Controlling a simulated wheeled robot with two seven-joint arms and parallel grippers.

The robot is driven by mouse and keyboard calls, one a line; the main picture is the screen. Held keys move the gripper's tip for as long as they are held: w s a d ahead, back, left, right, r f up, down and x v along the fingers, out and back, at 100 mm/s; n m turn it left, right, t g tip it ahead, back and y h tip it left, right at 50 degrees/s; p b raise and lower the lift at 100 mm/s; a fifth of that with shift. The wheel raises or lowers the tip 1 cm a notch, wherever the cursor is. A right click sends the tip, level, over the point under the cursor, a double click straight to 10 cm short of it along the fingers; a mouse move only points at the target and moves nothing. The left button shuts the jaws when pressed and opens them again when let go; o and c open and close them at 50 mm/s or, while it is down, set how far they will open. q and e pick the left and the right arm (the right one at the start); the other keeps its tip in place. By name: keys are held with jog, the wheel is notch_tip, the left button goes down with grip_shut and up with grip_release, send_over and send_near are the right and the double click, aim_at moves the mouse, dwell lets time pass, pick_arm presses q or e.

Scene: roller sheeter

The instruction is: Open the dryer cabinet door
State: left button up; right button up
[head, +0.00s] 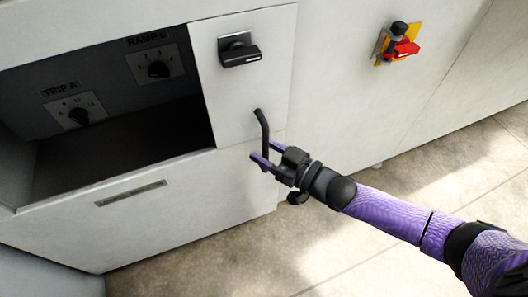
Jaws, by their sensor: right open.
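The dryer cabinet is white, with a narrow upright front panel (229,93) right of a dark open recess. A black bar handle (262,130) stands on this panel near its right edge. My right gripper (264,154) comes in from the right with its purple fingers at the handle's lower end. The fingers are open and one lies on each side of the handle, as far as the view shows. I cannot tell whether they touch it. I cannot tell for sure which panel is the door. My left gripper is not in view.
A black rotary handle (239,51) sits above the bar handle. A red switch on a yellow plate (398,46) is at the upper right. Tiled floor (210,258) lies clear in front.

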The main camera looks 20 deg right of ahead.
jog(key=shift+w+a, duration=0.15)
grip_shut()
dwell(0.9)
dwell(0.4)
